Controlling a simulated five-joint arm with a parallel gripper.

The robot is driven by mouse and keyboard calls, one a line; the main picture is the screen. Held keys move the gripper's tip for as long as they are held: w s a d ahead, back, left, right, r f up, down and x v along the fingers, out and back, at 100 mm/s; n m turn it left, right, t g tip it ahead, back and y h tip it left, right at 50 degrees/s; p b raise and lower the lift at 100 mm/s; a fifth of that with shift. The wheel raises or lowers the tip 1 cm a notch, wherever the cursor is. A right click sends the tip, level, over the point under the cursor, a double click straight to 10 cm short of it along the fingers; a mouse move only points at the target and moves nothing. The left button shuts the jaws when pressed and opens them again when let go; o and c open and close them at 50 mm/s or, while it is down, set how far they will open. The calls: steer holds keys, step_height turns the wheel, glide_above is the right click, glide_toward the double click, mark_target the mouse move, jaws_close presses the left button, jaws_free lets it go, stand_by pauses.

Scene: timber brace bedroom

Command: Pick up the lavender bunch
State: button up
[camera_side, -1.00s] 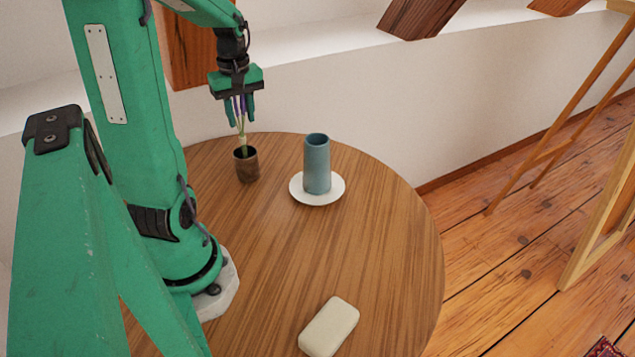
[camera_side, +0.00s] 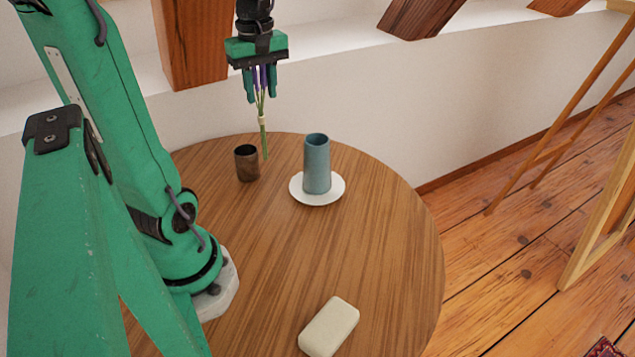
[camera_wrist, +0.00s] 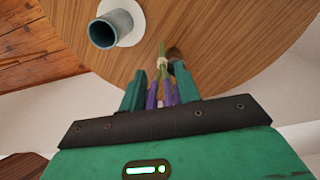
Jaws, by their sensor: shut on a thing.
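My gripper (camera_side: 259,84) is shut on the lavender bunch (camera_side: 262,118), with its purple heads between the fingers and its green stems hanging down. A pale tie wraps the stems. The bunch hangs in the air, its stem ends beside and to the right of the brown cup (camera_side: 247,163) in the side view. In the wrist view the bunch (camera_wrist: 161,68) shows between the fingertips of my gripper (camera_wrist: 160,85), pointing away over the table. The dark cup is partly hidden behind a finger there.
A blue-grey vase (camera_side: 317,165) stands on a white saucer (camera_side: 334,195) to the right of the cup. A cream soap-like block (camera_side: 329,327) lies near the front of the round wooden table (camera_side: 250,270). A white wall (camera_side: 370,120) runs behind, and the table's middle is clear.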

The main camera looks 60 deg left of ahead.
steer(key=shift+w+d+r, duration=0.25)
steer(key=shift+d+r, duration=0.25)
steer(key=shift+d, duration=0.3)
steer(key=shift+w+d+r, duration=0.25)
steer(key=shift+d+r, duration=0.25)
steer(key=shift+d, duration=0.3)
